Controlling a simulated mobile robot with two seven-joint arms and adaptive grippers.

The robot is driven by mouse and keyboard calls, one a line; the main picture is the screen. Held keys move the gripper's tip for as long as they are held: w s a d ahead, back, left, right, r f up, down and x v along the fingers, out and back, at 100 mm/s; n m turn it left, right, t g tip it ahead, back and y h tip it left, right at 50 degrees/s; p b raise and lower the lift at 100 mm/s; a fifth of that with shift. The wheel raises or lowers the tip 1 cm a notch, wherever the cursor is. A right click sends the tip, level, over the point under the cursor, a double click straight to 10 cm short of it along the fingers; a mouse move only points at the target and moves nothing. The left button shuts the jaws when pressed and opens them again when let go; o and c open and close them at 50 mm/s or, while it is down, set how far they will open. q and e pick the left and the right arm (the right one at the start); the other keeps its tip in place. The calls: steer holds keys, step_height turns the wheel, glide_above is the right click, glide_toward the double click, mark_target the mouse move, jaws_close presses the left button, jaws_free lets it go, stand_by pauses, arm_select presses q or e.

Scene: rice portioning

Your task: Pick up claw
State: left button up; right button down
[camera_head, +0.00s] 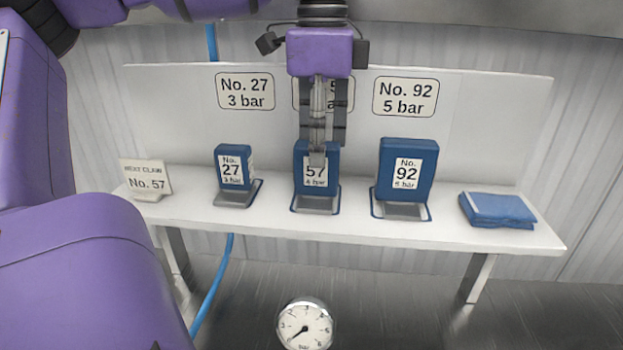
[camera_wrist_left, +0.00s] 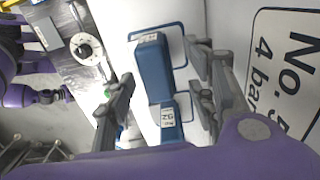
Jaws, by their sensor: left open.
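The claw No. 57 (camera_head: 300,178) is a blue block with a white label, upright on a grey foot in the middle of the bench; my gripper hides part of it. A small sign (camera_head: 146,179) reads "Next claw No. 57". My left gripper (camera_head: 325,148) points down at this block; one finger overlaps its front in the head view. In the left wrist view the fingers (camera_wrist_left: 165,90) are wide apart, with a blue block (camera_wrist_left: 153,72) showing between them. I cannot tell whether they touch it. My right gripper is not in view.
Claw No. 27 (camera_head: 232,165) stands left and claw No. 92 (camera_head: 407,170) right, both on the white bench (camera_head: 350,226). A folded blue cloth (camera_head: 497,209) lies at the right end. A white board (camera_head: 190,90) rises behind. A round gauge (camera_head: 304,325) is in front.

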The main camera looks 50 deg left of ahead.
mark_target(317, 175)
arm_select(q)
steer(key=f, duration=0.6)
steer(key=shift+s+a+f+p, duration=0.1)
steer(key=shift+s+f+p, duration=0.15)
steer(key=shift+p, duration=0.15)
steer(key=shift+r, duration=0.1)
jaws_close()
